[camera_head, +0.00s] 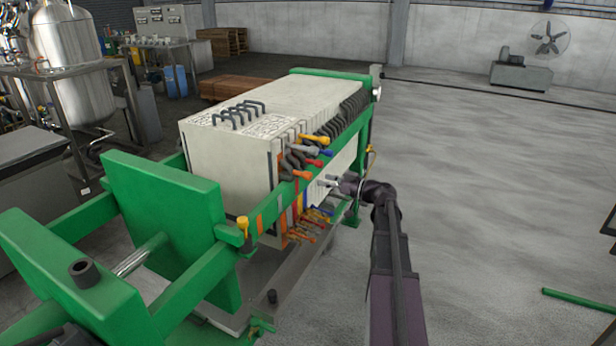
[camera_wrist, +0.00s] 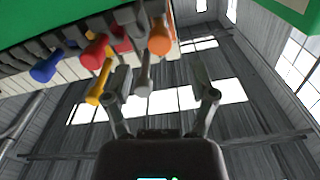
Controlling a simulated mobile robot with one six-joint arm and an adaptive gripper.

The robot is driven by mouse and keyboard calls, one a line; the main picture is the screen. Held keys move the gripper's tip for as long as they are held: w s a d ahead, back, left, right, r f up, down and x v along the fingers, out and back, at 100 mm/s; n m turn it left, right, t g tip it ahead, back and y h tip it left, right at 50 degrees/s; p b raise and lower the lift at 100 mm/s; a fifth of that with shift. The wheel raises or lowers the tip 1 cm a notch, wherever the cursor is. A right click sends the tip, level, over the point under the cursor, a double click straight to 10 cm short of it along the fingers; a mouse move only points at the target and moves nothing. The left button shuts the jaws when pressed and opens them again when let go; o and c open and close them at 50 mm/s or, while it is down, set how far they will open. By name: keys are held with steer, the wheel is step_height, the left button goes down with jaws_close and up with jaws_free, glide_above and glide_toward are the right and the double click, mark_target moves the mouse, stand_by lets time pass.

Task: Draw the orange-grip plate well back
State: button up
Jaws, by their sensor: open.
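The orange grip (camera_head: 303,174) sticks out from the near end of the row of plate handles, on the side of the filter press facing my arm. In the wrist view the orange grip (camera_wrist: 160,38) is ahead of the fingertips, sideways between the two fingers and nearer the left one. My gripper (camera_head: 330,183) is beside the handle row, a little right of the orange grip and below the upper green rail. Its jaws are open in the wrist view (camera_wrist: 164,85), with nothing clearly held. A grey grip (camera_wrist: 143,75) shows close to the left finger; I cannot tell whether they touch.
Close neighbours are red (camera_wrist: 95,50), yellow (camera_wrist: 99,85) and blue (camera_wrist: 47,68) grips. The pale plate stack (camera_head: 235,158) hangs between green rails (camera_head: 270,212). A gap lies between the stack and the green end plate (camera_head: 160,215). Bare floor (camera_head: 480,200) is free at right.

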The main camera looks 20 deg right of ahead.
mark_target(311, 176)
steer(key=shift+x, duration=3.2)
jaws_close()
